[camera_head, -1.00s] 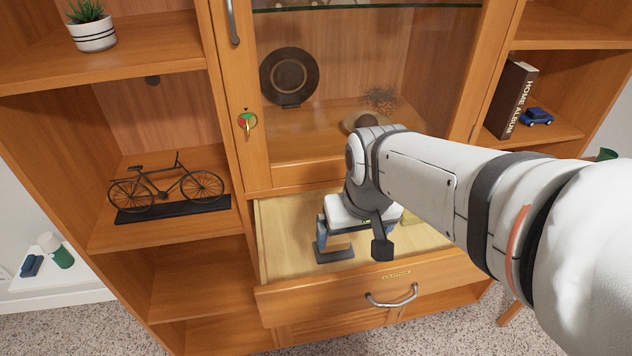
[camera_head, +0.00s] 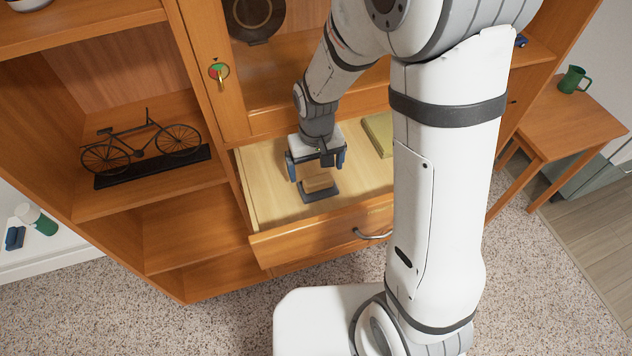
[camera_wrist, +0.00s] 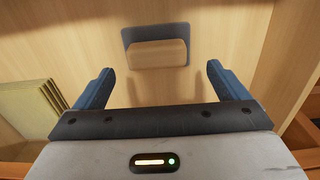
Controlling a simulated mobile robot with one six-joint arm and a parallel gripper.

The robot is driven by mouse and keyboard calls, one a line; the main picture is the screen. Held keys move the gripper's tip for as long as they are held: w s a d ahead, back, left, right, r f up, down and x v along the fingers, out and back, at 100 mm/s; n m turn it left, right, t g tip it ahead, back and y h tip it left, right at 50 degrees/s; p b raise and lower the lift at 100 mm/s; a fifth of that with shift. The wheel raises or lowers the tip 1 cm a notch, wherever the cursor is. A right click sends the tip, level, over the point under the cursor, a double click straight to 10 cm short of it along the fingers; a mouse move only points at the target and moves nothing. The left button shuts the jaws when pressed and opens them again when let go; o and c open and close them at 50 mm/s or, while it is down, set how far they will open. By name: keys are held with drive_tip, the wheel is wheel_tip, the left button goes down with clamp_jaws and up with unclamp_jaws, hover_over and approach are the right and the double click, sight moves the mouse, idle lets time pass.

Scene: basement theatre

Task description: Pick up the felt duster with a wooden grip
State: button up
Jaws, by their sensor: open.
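The felt duster (camera_head: 319,185) lies in the open drawer, a dark blue-grey felt base with a light wooden grip on top. In the wrist view the duster (camera_wrist: 156,54) is ahead of the fingers, its wooden block on the felt pad. My gripper (camera_head: 317,172) is over the drawer, just above and behind the duster in the head view. Its two blue fingers are spread apart with nothing between them, and they also show in the wrist view (camera_wrist: 156,85). I cannot tell the exact height above the duster.
The drawer (camera_head: 275,180) is pulled out of the wooden cabinet. A yellowish stack of flat items (camera_head: 379,133) lies in its right part, also in the wrist view (camera_wrist: 32,108). A bicycle model (camera_head: 140,147) stands on the left shelf. A small table (camera_head: 565,125) is at right.

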sight(318, 179)
drive_tip(key=f, duration=0.3)
drive_tip(key=f+p, duration=0.1)
drive_tip(key=f, duration=0.1)
drive_tip(key=shift+s+d, duration=0.2)
drive_tip(key=shift+d, duration=0.05)
drive_tip(key=shift+c, duration=0.5)
drive_tip(key=c, duration=1.1)
wheel_tip(318, 179, up, 7)
drive_tip(key=shift+r+b, duration=0.15)
drive_tip(key=shift+b, duration=0.4)
drive_tip(key=w+d+b, duration=0.1)
drive_tip(key=w+d, duration=0.1)
drive_tip(key=d, duration=0.3)
drive_tip(key=w+d+b, duration=0.2)
drive_tip(key=d, duration=0.4)
drive_tip(key=w+d+b, duration=0.1)
drive_tip(key=w+d, duration=0.1)
drive_tip(key=d, duration=0.3)
drive_tip(key=shift+w+d, duration=0.35)
drive_tip(key=shift+w, duration=0.05)
